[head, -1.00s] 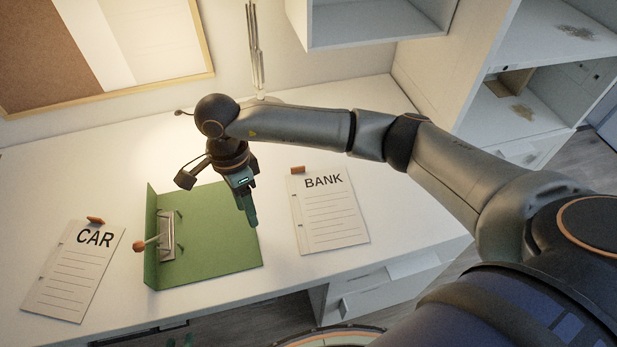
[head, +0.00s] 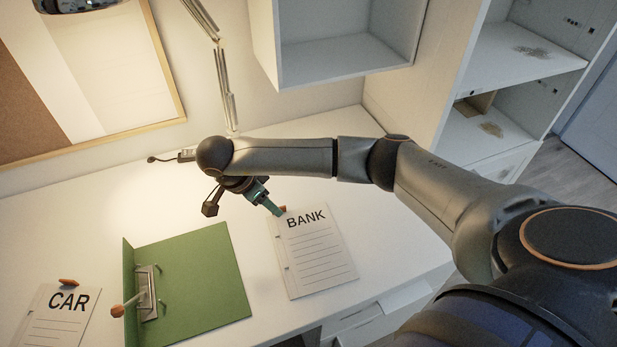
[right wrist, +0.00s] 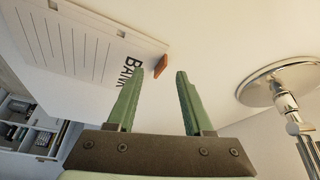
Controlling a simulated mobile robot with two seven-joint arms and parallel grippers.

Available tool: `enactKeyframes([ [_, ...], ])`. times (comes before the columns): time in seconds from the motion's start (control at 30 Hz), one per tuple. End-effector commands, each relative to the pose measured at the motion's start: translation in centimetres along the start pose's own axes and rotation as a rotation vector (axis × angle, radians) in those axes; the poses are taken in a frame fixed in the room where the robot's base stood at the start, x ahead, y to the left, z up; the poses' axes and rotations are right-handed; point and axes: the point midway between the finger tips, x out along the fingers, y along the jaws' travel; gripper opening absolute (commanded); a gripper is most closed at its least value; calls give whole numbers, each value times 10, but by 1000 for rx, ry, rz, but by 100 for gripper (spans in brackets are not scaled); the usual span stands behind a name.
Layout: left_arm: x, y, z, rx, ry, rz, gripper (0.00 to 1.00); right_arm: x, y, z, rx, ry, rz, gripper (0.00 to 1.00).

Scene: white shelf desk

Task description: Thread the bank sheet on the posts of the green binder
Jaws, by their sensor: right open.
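The bank sheet (head: 318,252) lies flat on the desk, right of the green binder, with holes along its left edge. An orange-brown tab (right wrist: 161,66) sticks out at its top edge. The open green binder (head: 203,279) lies on the desk, its metal post mechanism (head: 147,292) near its spine with an orange-knobbed lever. My right gripper (head: 279,212) is above the sheet's top left corner. My left gripper is out of view.
The car sheet (head: 60,318) with its own tab lies at the left front of the desk. A lamp (head: 228,90) stands at the back, its round base (right wrist: 275,82) near the gripper's right. A shelf unit stands at the right.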

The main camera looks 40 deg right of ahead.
Motion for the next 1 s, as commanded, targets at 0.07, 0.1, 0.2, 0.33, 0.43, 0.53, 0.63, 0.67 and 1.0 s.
enactKeyframes([
  [0.07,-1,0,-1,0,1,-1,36,13,1,-6,3,1,4,52],
  [0.1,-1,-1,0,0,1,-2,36,19,1,-6,1,0,4,52],
  [0.2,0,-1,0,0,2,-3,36,30,0,-6,0,0,2,52],
  [0.33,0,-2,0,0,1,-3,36,34,0,-6,0,-1,-1,52],
  [0.43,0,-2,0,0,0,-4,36,34,0,-6,0,-1,-2,52],
  [0.53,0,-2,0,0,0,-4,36,34,0,-6,0,-1,-1,48],
  [0.63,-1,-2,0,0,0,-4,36,34,0,-6,0,-1,-1,37],
  [0.67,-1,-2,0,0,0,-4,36,34,0,-6,0,-1,-1,34],
  [1.0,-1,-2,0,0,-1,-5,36,34,0,-6,0,-1,-1,0],
])
